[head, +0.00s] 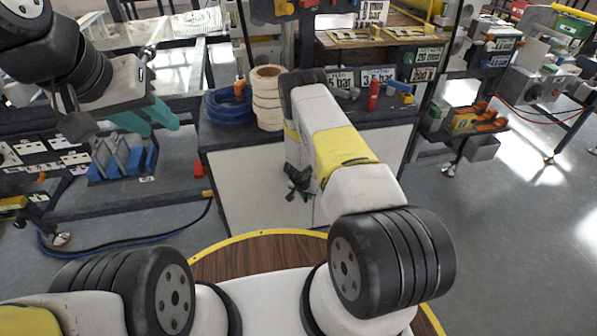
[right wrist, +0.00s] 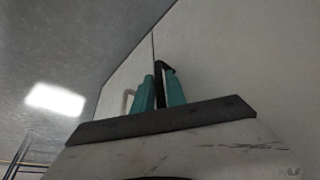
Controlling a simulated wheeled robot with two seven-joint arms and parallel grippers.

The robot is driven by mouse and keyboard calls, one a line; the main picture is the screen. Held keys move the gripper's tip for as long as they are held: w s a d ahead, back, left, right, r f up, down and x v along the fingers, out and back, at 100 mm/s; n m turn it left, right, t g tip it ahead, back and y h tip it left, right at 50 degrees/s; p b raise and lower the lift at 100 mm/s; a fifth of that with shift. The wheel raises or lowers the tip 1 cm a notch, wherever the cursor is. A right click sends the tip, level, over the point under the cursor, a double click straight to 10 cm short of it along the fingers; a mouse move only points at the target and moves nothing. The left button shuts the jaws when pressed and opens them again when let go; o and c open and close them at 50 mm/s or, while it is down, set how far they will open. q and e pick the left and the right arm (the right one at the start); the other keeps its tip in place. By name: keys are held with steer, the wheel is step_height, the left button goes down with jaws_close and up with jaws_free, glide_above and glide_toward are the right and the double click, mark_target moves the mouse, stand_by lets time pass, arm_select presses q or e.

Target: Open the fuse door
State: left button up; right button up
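The white cabinet doors (head: 255,185) stand below the dark worktop; a seam between panels shows in the right wrist view, where the white door panel (right wrist: 225,60) fills the upper right. I cannot tell which panel is the fuse door. In that view my right gripper (right wrist: 160,88) has its teal fingers close on both sides of a black handle (right wrist: 164,67), whose bent end shows above them. A white handle (right wrist: 128,102) is just left of the fingers. In the head view my right arm hides most of the right gripper. My left gripper (head: 148,118) is empty, its teal fingers apart.
Blue hose coils (head: 228,107) and a stack of cream rolls (head: 267,97) stand on the worktop (head: 222,133). A blue rack (head: 120,160) is below my left gripper. A shelf with orange parts (head: 470,118) is at the right. The floor (head: 500,220) at right is clear.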

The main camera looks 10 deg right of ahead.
jaws_close()
stand_by(1.1)
